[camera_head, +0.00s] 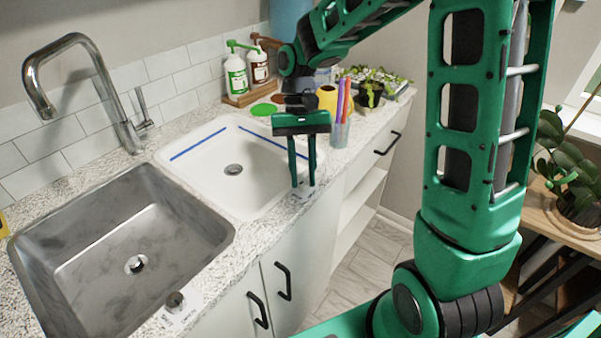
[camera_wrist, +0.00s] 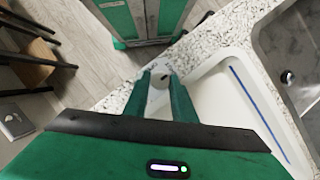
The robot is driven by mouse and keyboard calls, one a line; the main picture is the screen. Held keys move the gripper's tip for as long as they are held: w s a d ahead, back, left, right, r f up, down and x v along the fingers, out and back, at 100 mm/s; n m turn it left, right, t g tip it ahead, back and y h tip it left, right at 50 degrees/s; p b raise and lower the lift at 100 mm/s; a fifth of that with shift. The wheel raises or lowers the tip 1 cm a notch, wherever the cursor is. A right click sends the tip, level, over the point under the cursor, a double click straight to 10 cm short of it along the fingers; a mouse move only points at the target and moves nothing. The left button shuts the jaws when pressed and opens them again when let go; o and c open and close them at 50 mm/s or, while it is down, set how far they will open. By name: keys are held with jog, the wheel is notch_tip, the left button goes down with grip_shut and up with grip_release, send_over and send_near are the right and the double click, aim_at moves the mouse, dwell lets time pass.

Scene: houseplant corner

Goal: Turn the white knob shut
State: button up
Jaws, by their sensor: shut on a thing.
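The white knob (camera_wrist: 160,79) sits at the counter's front edge beside the white sink basin. My gripper (camera_head: 303,184) points down at that spot, its two green fingers on either side of the knob. In the wrist view my gripper (camera_wrist: 159,84) is shut on the white knob. The fingers hide much of the knob, and its marking cannot be read. In the head view only a small pale bit shows at the fingertips.
The white basin (camera_head: 256,201) with blue lines lies left of the fingers. A dark knob (camera_head: 176,301) on a label plate sits before the steel sink (camera_head: 84,268). A cup of pens (camera_head: 340,130), bottles (camera_head: 236,76) and plants stand behind. Cabinet handles (camera_head: 283,282) face the floor.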

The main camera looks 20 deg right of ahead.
jog(key=shift+w, duration=0.1)
dwell(0.3)
jog(key=o, duration=1.1)
jog(key=shift+c, duration=0.2)
jog(key=v, duration=1)
jog(key=shift+w+r, duration=0.2)
jog(key=shift+r, duration=0.1)
jog(key=s+d+f+m+t, duration=0.1)
jog(key=s+d+f+t, duration=0.1)
jog(key=s+d, duration=0.6)
jog(key=s+d+f+m+t+h, duration=0.1)
jog(key=s+d, duration=0.7)
jog(key=s, duration=0.9)
jog(key=shift+d+f+m+t, duration=0.35)
jog(key=shift+f+m+t, duration=0.3)
jog(key=shift+f, duration=0.35)
